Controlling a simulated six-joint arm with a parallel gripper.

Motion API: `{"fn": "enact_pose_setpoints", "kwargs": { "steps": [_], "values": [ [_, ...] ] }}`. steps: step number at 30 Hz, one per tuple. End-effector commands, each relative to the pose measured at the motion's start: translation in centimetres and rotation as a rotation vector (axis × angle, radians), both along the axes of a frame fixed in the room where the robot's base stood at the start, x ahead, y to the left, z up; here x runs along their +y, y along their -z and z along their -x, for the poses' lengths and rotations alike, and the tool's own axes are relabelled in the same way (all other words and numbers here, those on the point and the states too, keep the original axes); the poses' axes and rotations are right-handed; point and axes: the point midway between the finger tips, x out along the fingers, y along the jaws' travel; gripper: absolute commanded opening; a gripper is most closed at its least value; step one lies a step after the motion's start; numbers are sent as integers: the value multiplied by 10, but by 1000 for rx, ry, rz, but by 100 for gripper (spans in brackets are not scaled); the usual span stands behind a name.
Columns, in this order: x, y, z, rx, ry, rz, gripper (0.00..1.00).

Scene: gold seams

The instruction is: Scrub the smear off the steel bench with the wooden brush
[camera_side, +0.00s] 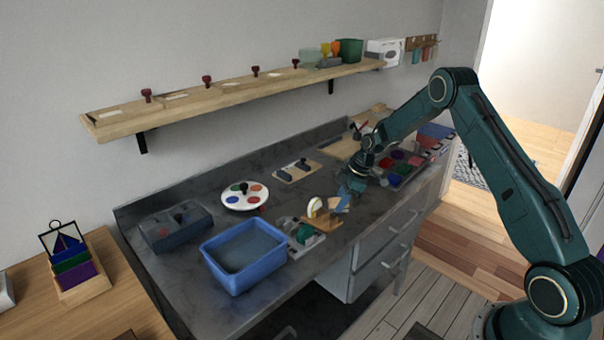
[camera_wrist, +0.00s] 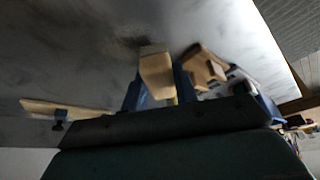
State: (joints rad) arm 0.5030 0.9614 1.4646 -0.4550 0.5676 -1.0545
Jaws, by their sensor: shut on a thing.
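My gripper (camera_side: 346,194) is low over the front part of the steel bench (camera_side: 185,285). In the wrist view my gripper (camera_wrist: 160,92) has its two blue fingers shut on the wooden brush (camera_wrist: 157,72), a pale tan block. The fingers and arm mostly hide the brush in the side view. A dark smudge (camera_wrist: 128,43), which looks like the smear, lies on the grey bench just beyond the brush's far end in the wrist view. I cannot tell whether the brush touches the bench. The smear cannot be made out in the side view.
A wooden stand (camera_side: 327,223) with a round pale item is close beside my gripper. A blue tub (camera_side: 238,284), a white paint palette (camera_side: 262,197), a dark box (camera_side: 160,241) and coloured pots (camera_side: 403,156) also occupy the bench. A wooden shelf (camera_side: 190,110) runs above.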

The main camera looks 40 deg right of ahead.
Motion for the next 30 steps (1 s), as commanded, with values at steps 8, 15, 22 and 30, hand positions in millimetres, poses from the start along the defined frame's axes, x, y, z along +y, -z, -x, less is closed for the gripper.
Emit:
{"fn": "enact_pose_setpoints", "kwargs": {
  "steps": [8, 15, 22, 30],
  "values": [
    [-18, 0, 0, -1, 0, -1, 10],
    [-23, -1, 0, 0, -1, 0, 10],
    [-26, 0, 0, 0, 0, 0, 10],
    [-42, 2, 0, 0, 0, 0, 10]
  ]
}}
